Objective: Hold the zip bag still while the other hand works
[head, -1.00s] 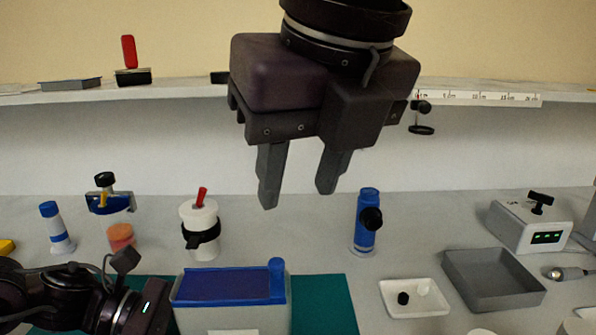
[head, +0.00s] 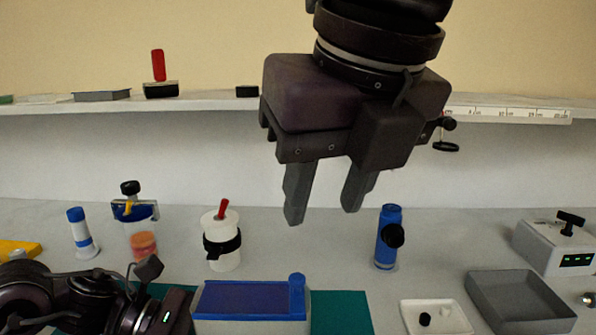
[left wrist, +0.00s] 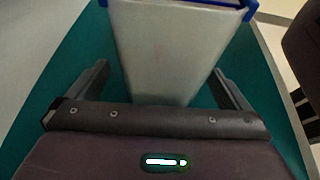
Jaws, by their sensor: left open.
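The zip bag (head: 250,303), a pale body with a blue top and a blue knob at its right corner, stands on a teal mat at the bottom of the head view. In the left wrist view its pale side (left wrist: 172,50) fills the middle. My left gripper (left wrist: 159,67) is open, with one finger on each side of the bag and visible gaps between. In the head view it is at the bag's left, its fingers hidden. My right gripper (head: 322,216) hangs above and behind the bag, fingers apart and empty, pointing down.
The teal mat (head: 342,312) lies under the bag. A white jar (head: 222,255) with a black band and a blue bottle (head: 387,240) stand behind it. A white dish (head: 437,318), a grey tray (head: 518,300) and a white device (head: 555,245) are at the right. A shelf runs along the back.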

